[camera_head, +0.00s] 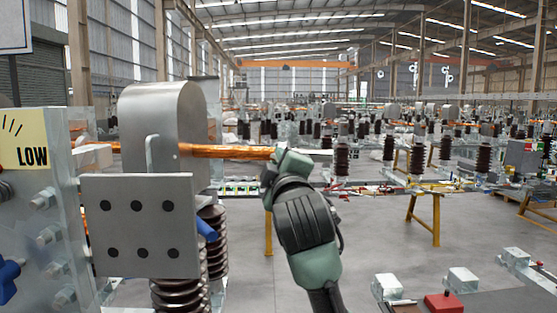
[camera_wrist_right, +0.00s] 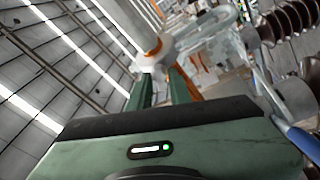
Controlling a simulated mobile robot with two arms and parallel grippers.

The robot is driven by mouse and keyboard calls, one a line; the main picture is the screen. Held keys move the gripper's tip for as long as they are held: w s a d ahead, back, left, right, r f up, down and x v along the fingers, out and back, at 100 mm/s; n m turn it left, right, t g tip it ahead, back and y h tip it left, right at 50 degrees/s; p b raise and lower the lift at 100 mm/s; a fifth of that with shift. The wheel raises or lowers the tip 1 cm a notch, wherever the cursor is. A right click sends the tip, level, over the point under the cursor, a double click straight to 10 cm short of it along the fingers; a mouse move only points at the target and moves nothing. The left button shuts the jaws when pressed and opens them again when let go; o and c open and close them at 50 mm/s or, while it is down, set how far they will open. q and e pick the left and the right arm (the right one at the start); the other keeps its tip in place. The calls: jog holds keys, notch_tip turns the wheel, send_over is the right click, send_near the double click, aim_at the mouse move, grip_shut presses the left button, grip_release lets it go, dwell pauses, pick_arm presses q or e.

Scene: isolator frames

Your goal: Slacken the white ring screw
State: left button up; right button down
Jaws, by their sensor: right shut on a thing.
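My right gripper (camera_head: 276,160) is at the right end of a copper-coloured bar (camera_head: 225,151) in the head view. In the right wrist view, its two green fingers (camera_wrist_right: 163,84) are shut on a pale white piece, which I take to be the white ring screw (camera_wrist_right: 151,60). An orange-brown part shows at this piece. In the head view my gripper hides most of the screw, and only a pale tip (camera_head: 318,156) shows to its right. My left gripper is not in view.
A rounded metal housing (camera_head: 160,115) with a drilled grey plate (camera_head: 140,226) stands at left, above brown ribbed insulators (camera_head: 213,243). A panel marked LOW (camera_head: 28,142) is at the left edge. A red block (camera_head: 443,303) lies low right. Open floor lies beyond my arm.

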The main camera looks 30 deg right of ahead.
jog(key=c, duration=1.3)
grip_release()
jog(key=shift+d, duration=0.1)
jog(key=b+v, duration=0.3)
jog(key=v, duration=0.4)
jog(key=shift+s+f, duration=0.15)
jog(key=shift+s, duration=0.15)
